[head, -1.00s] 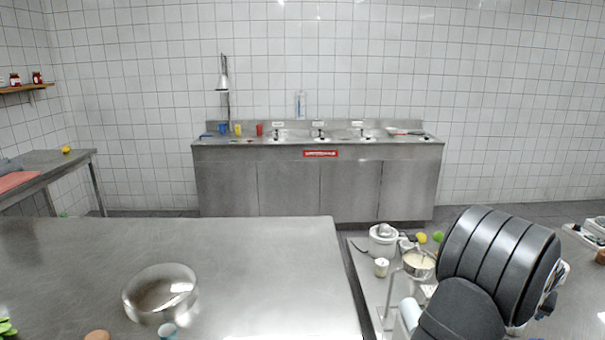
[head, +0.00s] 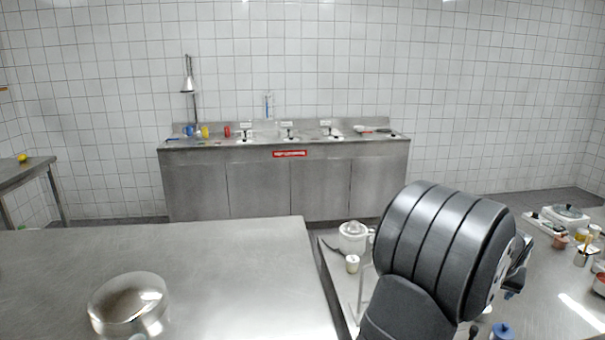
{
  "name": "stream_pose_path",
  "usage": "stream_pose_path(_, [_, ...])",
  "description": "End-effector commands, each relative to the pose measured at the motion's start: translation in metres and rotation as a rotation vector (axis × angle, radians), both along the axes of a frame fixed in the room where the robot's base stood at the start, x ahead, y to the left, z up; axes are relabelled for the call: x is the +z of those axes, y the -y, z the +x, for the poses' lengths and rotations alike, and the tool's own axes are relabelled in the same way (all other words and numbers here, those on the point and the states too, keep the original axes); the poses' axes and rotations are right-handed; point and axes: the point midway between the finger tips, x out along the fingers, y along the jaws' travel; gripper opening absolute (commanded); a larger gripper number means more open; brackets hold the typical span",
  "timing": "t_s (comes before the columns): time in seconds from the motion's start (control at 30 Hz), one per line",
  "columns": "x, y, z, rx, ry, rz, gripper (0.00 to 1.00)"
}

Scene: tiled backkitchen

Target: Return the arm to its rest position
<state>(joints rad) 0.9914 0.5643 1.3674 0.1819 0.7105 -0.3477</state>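My arm shows in the head view as a thick black ribbed link at the lower right, in front of the counters. A small dark part of what looks like my gripper (head: 517,268) shows past the link's right edge. Its fingers are hidden, so I cannot tell whether it is open or shut or holds anything.
A steel table (head: 230,270) with a shiny dome (head: 128,303) is at the lower left. A lower surface beside it holds a white juicer (head: 353,236) and a cup (head: 352,263). The right counter carries a hotplate (head: 545,227), pots and a blue-lidded jar (head: 502,331). A sink unit (head: 290,185) stands behind.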

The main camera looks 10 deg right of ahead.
Motion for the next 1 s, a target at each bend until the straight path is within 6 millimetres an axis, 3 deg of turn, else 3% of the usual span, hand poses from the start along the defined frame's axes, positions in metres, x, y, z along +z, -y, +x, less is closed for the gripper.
stream_pose_path(0.57, [-0.092, 0.035, 0.037, 0.000, 0.000, 0.000, 0.67])
stream_pose_path(0.6, [-0.076, 0.035, 0.037, 0.000, 0.003, -0.005, 0.67])
stream_pose_path(0.77, [-0.044, 0.035, 0.037, 0.001, 0.003, -0.003, 0.67])
stream_pose_path(1.0, [-0.020, 0.040, -0.007, -0.004, 0.001, -0.002, 0.67])
